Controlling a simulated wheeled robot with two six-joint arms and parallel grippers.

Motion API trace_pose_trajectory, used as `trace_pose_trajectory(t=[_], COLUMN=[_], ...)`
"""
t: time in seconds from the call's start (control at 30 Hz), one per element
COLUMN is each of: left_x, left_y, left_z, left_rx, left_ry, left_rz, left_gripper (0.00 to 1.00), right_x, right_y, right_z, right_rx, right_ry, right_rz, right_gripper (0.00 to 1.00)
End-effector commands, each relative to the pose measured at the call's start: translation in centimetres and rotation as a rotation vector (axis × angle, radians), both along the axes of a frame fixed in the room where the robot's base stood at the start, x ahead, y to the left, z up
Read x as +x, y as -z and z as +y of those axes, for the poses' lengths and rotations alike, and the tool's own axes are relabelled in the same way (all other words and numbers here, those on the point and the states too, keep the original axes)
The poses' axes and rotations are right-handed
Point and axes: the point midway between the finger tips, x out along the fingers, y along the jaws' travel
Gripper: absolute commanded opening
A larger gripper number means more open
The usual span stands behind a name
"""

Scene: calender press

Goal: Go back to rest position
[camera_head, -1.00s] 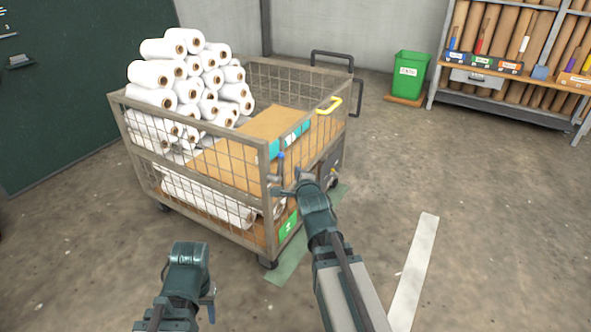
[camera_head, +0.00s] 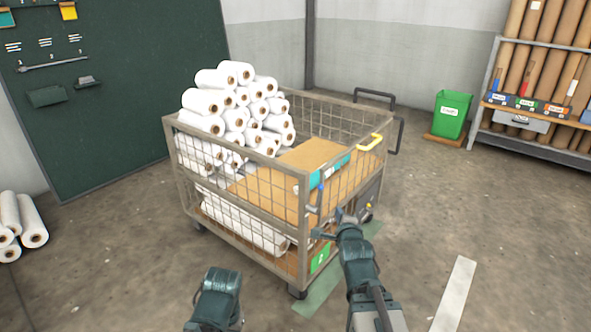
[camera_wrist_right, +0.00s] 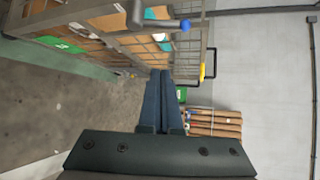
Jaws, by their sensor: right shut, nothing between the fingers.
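My right gripper (camera_head: 328,223) is at the near right corner of the wire cage cart (camera_head: 292,222), in front of its side gate. It is shut and empty; its closed fingers (camera_wrist_right: 164,88) point away from the wrist in the right wrist view, below the blue-knobbed bar (camera_wrist_right: 184,25) of the cart. A small gap seems to lie between fingers and cart, but I cannot tell for sure. My left arm shows only as a dark folded wrist part at the bottom of the head view; its fingers are not visible.
The cart holds stacked white rolls (camera_head: 238,97) and a brown cardboard piece (camera_head: 312,153). A green bin (camera_head: 451,115) and a shelf of brown rolls (camera_head: 532,60) stand at back right. Floor is clear right of the cart, with a white strip (camera_head: 455,292).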

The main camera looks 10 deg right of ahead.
Motion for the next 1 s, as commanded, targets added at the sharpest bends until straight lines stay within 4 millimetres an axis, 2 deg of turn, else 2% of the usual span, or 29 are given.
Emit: trace_pose_trajectory(t=[0.07, 0.17, 0.27, 0.33, 0.5, 0.6, 0.8, 1.0], left_x=[0.0, 0.0, 0.0, 0.0, 0.0, 0.0, 0.0, 0.0], left_y=[0.0, 0.0, -0.1, -0.1, -0.1, -0.1, -0.2, -0.2], left_z=[0.0, 0.0, 0.0, 0.0, 0.0, 0.0, 0.0, 0.0], left_rx=[0.000, 0.000, 0.000, 0.000, 0.000, 0.000, 0.000, 0.000], left_ry=[0.000, 0.000, 0.000, 0.000, 0.000, 0.000, 0.000, 0.000], left_rz=[0.000, 0.000, 0.000, 0.000, 0.000, 0.000, 0.000, 0.000], left_gripper=[0.49, 0.49, 0.49, 0.49, 0.49, 0.49, 0.49, 0.49], right_x=[0.0, -0.3, -1.4, -2.8, -8.1, -11.7, -17.8, -23.0], right_y=[0.4, 2.1, 5.2, 7.6, 12.2, 13.9, 15.4, 15.5], right_z=[0.6, 2.8, 6.7, 9.7, 16.1, 18.7, 21.8, 23.6], right_rx=[-0.021, -0.118, -0.297, -0.447, -0.806, -0.982, -1.215, -1.357], right_ry=[-0.015, -0.087, -0.239, -0.386, -0.819, -1.086, -1.545, -1.962], right_rz=[0.025, 0.129, 0.314, 0.456, 0.750, 0.871, 1.000, 1.043], right_gripper=[0.00, 0.00, 0.00, 0.00, 0.00, 0.00, 0.00, 0.00])
